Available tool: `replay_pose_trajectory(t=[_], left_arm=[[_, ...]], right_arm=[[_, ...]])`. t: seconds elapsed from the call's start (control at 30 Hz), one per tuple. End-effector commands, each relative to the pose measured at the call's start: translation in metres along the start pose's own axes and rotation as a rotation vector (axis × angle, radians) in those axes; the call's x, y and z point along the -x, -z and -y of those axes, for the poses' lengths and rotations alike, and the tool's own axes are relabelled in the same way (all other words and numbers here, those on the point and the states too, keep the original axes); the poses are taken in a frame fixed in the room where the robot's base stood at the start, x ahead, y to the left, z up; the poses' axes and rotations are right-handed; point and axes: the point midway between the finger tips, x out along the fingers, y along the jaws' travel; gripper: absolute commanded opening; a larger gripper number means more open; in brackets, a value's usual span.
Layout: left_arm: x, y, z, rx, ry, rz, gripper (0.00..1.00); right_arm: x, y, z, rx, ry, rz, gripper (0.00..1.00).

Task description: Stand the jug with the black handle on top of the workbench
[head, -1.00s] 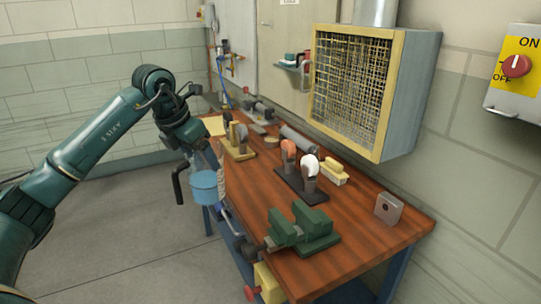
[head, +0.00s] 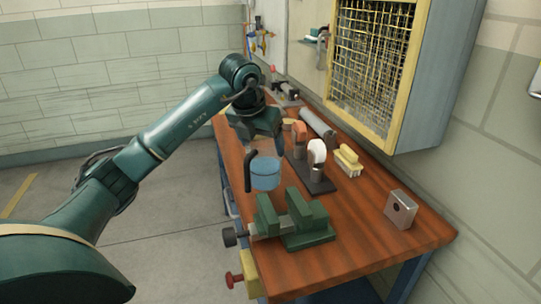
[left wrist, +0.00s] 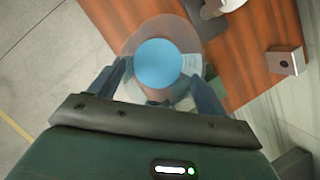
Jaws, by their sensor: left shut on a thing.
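The jug is light blue (head: 265,174) with a black handle (head: 248,170) on its left side. My left gripper (head: 264,146) points down and is shut on the jug from above. The jug looks upright and shows in front of the left part of the workbench (head: 360,235) top, behind the green vise. I cannot tell whether its base touches the wood. In the left wrist view the jug's blue disc (left wrist: 158,65) lies between the two fingers, with a clear wall around it, across the bench's edge. My right gripper is not in view.
A green vise (head: 300,225) stands in front of the jug. A dark rack with upright tools (head: 317,158) and a yellow brush (head: 347,160) stand to its right. A grey metal block (head: 401,208) sits farther right. Bare wood lies between the vise and the block.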

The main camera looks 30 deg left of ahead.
Motion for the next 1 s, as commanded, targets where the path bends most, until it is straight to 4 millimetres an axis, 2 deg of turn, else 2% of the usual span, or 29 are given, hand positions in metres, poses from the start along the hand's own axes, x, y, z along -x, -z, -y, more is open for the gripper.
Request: replay_pose_trajectory(t=[0.5,0.8,0.83,1.0], left_arm=[[-0.053,0.022,0.0,0.0,0.001,0.002,0.19],[-0.056,0.022,0.0,-0.001,0.001,0.005,0.19],[-0.057,0.023,0.0,-0.001,0.001,0.002,0.77],[-0.056,0.023,0.0,-0.001,0.001,0.002,0.91]], right_arm=[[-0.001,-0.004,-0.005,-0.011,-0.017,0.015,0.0],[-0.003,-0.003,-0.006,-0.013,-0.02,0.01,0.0],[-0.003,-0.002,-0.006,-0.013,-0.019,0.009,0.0],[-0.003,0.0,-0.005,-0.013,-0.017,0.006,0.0]])
